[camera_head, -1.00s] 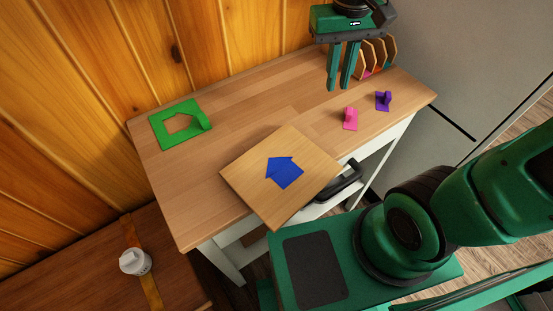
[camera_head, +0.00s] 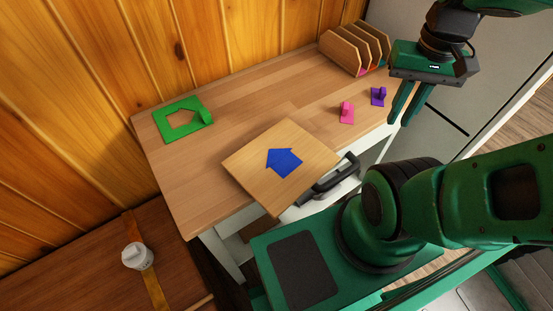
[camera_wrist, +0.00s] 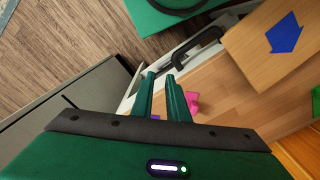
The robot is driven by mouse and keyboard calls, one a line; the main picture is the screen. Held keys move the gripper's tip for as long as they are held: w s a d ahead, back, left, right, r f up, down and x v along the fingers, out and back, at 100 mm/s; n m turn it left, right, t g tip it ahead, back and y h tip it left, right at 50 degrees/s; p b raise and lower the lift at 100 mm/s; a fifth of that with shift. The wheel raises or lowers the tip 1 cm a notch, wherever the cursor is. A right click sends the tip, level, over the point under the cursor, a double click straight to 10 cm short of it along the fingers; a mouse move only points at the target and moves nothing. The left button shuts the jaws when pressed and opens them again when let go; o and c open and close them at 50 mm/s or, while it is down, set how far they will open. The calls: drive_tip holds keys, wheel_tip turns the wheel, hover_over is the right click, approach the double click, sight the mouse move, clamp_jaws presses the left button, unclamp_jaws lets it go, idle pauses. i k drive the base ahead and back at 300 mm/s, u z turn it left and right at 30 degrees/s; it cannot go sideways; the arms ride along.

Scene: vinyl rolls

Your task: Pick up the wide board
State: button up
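A pink piece (camera_head: 346,113) and a purple piece (camera_head: 378,96) stand on the table between the board and my gripper. A green cut-out frame (camera_head: 163,122) lies at the back left. A wooden rack (camera_head: 345,50) stands at the back right. A dark handle (camera_head: 322,188) is below the front edge.

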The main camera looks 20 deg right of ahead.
sight(276, 168)
drive_tip(key=k, duration=2.2)
drive_tip(key=z, duration=0.65)
drive_tip(key=i, duration=1)
